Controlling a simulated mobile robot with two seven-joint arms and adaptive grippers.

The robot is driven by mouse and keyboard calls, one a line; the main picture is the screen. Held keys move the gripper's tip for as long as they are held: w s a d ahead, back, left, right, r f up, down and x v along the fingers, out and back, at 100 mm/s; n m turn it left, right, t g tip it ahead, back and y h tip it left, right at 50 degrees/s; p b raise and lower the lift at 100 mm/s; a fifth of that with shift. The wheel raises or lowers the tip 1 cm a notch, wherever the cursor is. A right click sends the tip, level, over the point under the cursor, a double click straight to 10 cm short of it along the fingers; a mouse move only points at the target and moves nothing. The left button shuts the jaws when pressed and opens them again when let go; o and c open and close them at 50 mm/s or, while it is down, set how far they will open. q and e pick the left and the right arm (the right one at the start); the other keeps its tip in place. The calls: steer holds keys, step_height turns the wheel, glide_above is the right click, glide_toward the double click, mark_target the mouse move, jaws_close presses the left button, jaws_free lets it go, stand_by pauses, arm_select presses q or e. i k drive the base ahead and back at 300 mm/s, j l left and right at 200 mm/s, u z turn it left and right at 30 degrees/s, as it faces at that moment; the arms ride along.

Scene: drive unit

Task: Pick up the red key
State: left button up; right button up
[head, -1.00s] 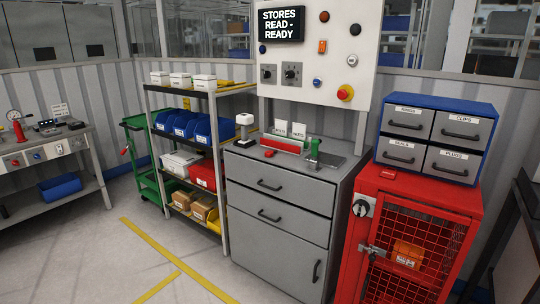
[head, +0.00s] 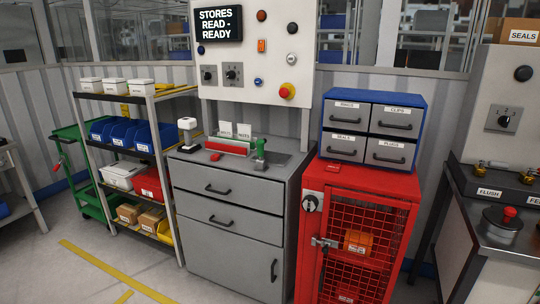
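I cannot make out a red key for certain. A small red object (head: 215,156) lies on the grey drawer cabinet's top, in front of a red holder (head: 227,146) with white cards; it is too small to identify. A red mesh-door cabinet (head: 370,196) stands to the right, its door closed, with a round lock (head: 312,202) at its upper left and a latch (head: 325,242) below. Another small reddish item (head: 333,168) is on its top, unclear. Neither of my grippers is in view.
The grey drawer cabinet (head: 228,228) also bears a green-handled tool (head: 260,155). A blue-framed drawer box (head: 372,130) sits on the red cabinet. A bin shelf (head: 140,96) stands left, a workbench (head: 512,238) right. Floor at the lower left is clear.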

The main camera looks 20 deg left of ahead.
mark_target(214, 158)
steer(key=i+j+z, duration=0.15)
steer(key=j+z, duration=0.25)
steer(key=i+j+z, duration=0.1)
steer(key=j+z, duration=0.65)
steer(key=j, duration=0.65)
steer(key=j+z, duration=0.15)
steer(key=j, duration=0.8)
steer(key=i, duration=0.05)
